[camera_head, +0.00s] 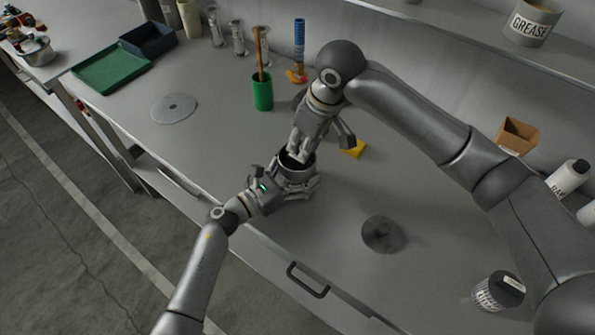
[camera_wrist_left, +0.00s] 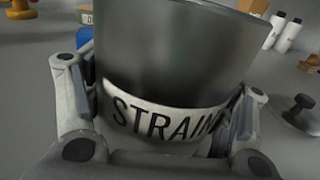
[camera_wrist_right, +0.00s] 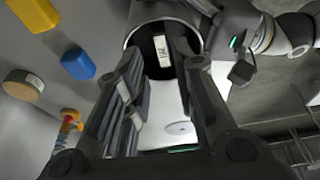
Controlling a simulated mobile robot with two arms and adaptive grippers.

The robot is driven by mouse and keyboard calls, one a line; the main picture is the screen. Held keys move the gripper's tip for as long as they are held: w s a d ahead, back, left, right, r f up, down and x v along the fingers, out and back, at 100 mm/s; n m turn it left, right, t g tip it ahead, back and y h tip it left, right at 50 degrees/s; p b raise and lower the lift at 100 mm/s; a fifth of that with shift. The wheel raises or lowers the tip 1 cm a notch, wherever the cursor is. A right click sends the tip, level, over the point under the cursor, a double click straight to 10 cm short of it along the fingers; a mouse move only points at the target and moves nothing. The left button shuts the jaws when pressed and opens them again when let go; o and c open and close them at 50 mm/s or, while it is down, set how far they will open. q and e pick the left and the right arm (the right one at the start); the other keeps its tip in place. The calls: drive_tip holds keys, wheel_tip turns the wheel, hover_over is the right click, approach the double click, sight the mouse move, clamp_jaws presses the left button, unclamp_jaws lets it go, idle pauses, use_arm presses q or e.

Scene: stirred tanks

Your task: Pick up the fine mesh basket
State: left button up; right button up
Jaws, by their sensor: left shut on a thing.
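My left gripper (camera_head: 285,190) is shut around a grey metal pot (camera_head: 297,163) at the table's front edge. In the left wrist view the pot (camera_wrist_left: 175,60) has a white band reading "STRAIN…", and the left fingers (camera_wrist_left: 165,125) clasp both its sides. My right gripper (camera_head: 300,150) points down over the pot's mouth. In the right wrist view its fingers (camera_wrist_right: 162,60) are apart at the rim. Between them, inside the pot, shows a dark thing with a small white label (camera_wrist_right: 162,50), probably the fine mesh basket; its text is hard to read. Its lower part is hidden.
A knobbed lid (camera_head: 383,234) lies right of the pot. A yellow block (camera_head: 355,148) is close behind my right gripper. A green holder (camera_head: 262,92) and flat disc (camera_head: 174,108) stand further left.

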drive_tip(key=x, duration=0.4)
drive_tip(key=shift+s+a+f, duration=0.1)
drive_tip(key=shift+f, duration=0.1)
drive_tip(key=shift+c, duration=0.3)
clamp_jaws()
wheel_tip(320, 180, up, 18)
use_arm(q)
drive_tip(key=o, duration=1.1)
